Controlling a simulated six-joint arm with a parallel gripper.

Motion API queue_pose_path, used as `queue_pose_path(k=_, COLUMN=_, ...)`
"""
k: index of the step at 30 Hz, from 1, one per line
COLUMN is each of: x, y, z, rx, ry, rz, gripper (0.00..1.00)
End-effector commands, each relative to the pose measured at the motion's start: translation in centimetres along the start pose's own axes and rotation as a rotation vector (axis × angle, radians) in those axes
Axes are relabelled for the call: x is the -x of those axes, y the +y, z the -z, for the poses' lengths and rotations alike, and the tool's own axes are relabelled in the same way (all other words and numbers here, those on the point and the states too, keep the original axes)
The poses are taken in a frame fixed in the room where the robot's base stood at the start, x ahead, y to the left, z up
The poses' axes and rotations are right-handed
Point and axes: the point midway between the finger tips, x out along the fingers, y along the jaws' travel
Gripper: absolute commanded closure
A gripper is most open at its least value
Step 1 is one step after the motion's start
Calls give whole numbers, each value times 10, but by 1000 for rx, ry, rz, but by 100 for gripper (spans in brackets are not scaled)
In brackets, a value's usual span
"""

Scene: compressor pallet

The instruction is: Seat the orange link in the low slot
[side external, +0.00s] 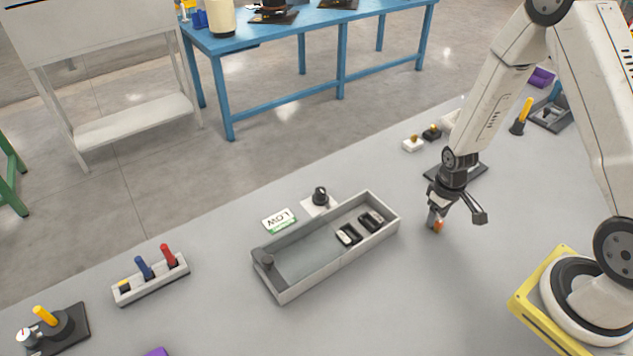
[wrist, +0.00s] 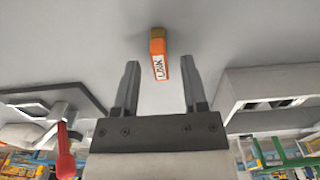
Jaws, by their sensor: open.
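The orange link (side external: 438,226) stands on the grey table right of the tray, partly hidden by a finger in the side view. In the wrist view the link (wrist: 158,48) has a white label reading LINK and lies between and slightly beyond the fingertips. My gripper (side external: 458,217) is open over it, and its two fingers (wrist: 160,66) are apart with nothing clamped. A grey tray (side external: 325,277) lies left of my gripper, with a LOW card (side external: 279,220) by its far side. I cannot tell which part of the tray is the low slot.
Two black-and-white pieces (side external: 349,234) (side external: 371,218) sit in the tray's right end. A black knob (side external: 320,196) stands behind the tray. A holder with coloured pegs (side external: 151,283) is at left. Table in front of the tray is clear.

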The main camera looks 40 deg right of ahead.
Motion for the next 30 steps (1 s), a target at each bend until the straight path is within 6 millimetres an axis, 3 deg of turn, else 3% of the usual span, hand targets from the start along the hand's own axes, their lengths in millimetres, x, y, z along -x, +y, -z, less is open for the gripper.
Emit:
queue_pose_path(k=21, x=76, y=0, z=0, rx=0, ry=3, rz=-1, gripper=45)
queue_pose_path(k=30, x=96, y=0, z=0, rx=0, ry=1, rz=0, gripper=45)
